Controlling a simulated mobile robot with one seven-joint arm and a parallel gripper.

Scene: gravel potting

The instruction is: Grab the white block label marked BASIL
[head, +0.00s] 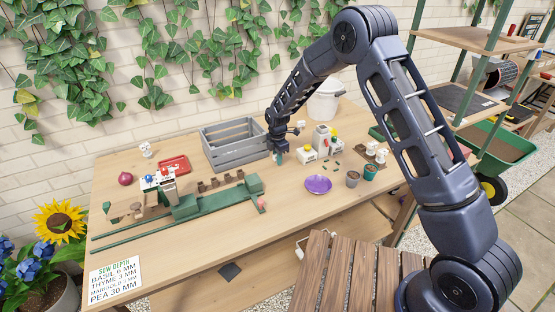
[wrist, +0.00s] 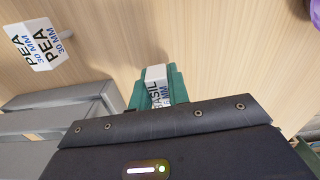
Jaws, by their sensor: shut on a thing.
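The white block label marked BASIL (wrist: 157,92) sits between the green fingers of my gripper (wrist: 158,86) in the wrist view. The letters BASIL and part of "MM" show, and the lower part of the block is hidden behind the gripper body. My gripper is shut on it, just above or at the wooden table; I cannot tell whether the block touches the top. In the head view my gripper (head: 279,157) is at the right end of the grey crate, and the block is too small to make out there.
A white PEA block (wrist: 38,45) stands near my gripper in the wrist view. The grey slatted crate (head: 237,148) is close on the left. A purple bowl (head: 318,184), a brown pot (head: 352,179) and a teal pot (head: 370,172) stand to the right.

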